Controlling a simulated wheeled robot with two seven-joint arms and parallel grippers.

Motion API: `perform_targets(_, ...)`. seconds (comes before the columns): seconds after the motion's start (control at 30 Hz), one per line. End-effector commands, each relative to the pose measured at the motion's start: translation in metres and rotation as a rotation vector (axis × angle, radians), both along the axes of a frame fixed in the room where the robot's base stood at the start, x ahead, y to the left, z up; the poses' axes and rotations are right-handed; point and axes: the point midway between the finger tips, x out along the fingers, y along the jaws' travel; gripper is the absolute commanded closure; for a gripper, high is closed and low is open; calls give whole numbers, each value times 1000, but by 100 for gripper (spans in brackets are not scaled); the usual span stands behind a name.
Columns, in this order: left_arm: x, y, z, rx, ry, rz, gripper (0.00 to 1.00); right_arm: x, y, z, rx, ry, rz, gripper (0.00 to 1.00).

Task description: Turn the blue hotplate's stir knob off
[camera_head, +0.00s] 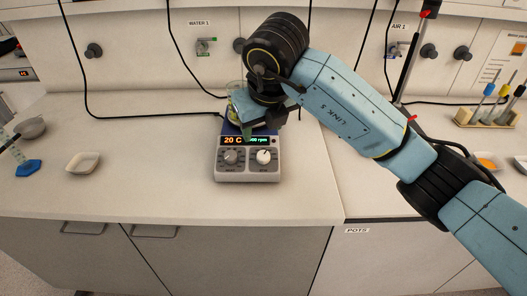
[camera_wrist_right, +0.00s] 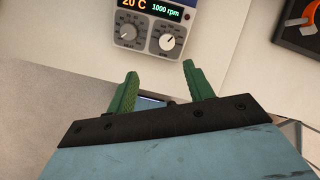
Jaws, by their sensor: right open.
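The hotplate (camera_head: 248,172) stands on the bench in the head view, with a grey body and a blue upper part. Its display reads 20 C and, in the wrist view, 1000 rpm. The right knob (camera_head: 264,157), the stir knob, is pale with a dark pointer; it also shows in the wrist view (camera_wrist_right: 167,41). The left knob (camera_head: 231,157) is grey. My right gripper (camera_wrist_right: 160,66) is open and empty, its green fingers pointing toward the panel, apart from the knobs. In the head view the right gripper (camera_head: 247,130) hangs over the hotplate and partly hides it. My left gripper is not in view.
A glass beaker (camera_head: 236,100) with yellowish contents shows behind my right gripper. A white dish (camera_head: 83,162) and a grey bowl (camera_head: 32,128) are at the left. A pipette rack (camera_head: 484,118) stands at the right. The bench in front of the hotplate is clear.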

Motion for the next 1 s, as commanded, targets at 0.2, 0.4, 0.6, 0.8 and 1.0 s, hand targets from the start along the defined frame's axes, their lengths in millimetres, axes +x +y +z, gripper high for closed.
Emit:
perform_targets(0.2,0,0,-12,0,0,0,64,9,-7,-16,-40,-7,-30,48)
perform_targets(0.4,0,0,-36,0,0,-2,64,25,-5,-56,-37,-6,-29,48)
perform_targets(0.6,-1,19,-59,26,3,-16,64,41,-2,-91,-35,-6,-28,48)
perform_targets(0.8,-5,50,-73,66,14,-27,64,51,-1,-112,-35,-8,-27,48)
perform_targets(1.0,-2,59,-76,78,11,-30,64,55,-1,-120,-35,-8,-26,48)
